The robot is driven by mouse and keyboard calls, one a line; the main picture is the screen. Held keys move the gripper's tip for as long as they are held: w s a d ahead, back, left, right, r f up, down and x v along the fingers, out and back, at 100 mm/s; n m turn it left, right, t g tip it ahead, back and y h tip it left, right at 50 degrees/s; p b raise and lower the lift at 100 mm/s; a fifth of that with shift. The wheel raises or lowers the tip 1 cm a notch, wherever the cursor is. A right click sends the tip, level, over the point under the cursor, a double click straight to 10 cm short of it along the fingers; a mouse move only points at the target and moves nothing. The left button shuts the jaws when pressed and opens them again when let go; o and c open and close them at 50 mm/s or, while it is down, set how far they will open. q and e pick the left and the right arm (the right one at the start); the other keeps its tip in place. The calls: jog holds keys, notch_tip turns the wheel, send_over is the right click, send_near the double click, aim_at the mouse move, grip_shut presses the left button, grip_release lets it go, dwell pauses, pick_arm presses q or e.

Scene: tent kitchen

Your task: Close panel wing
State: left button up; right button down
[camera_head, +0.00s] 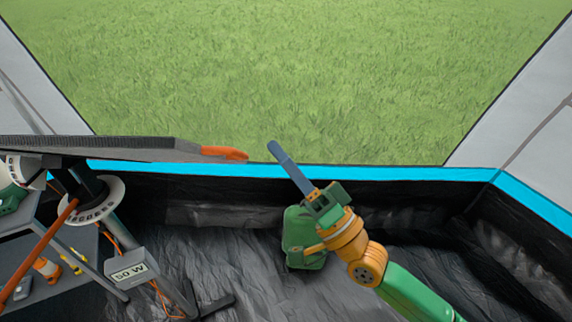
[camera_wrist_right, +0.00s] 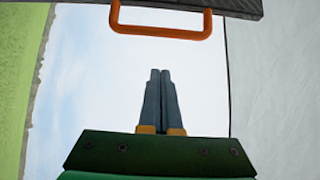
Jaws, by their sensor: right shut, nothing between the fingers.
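The panel wing (camera_head: 110,148) is a dark flat slab seen nearly edge-on at the left in the head view. An orange handle (camera_head: 224,153) sticks out from its right end. In the right wrist view the panel's dark edge (camera_wrist_right: 255,8) runs along the top, with the orange U-shaped handle (camera_wrist_right: 160,30) hanging below it. My right gripper (camera_head: 275,149) is shut and empty, its fingers pointing up and left, just right of the handle in the head view. In the wrist view the fingertips (camera_wrist_right: 160,73) sit below the handle, apart from it. My left gripper is not in view.
The panel stands on a post with a white dial (camera_head: 98,205) and a "50 W" box (camera_head: 129,272). A grey shelf (camera_head: 60,285) with small tools is at the lower left. A green bag-like object (camera_head: 300,238) shows behind my right wrist. The tent floor (camera_head: 225,262) between is mostly clear.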

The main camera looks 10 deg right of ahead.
jog(key=s+r+p+x, duration=0.1)
jog(key=p+x, duration=0.1)
jog(key=x, duration=0.4)
jog(key=shift+s+a+f, duration=0.25)
jog(key=shift+s+f, duration=0.1)
jog(key=shift+f, duration=0.25)
jog(key=shift+s+a+f, duration=0.25)
jog(key=shift+s+f, duration=0.05)
jog(key=shift+f, duration=0.3)
jog(key=shift+s+a+f, duration=0.25)
jog(key=shift+s+f, duration=0.1)
jog(key=shift+f, duration=0.3)
jog(key=shift+w, duration=0.1)
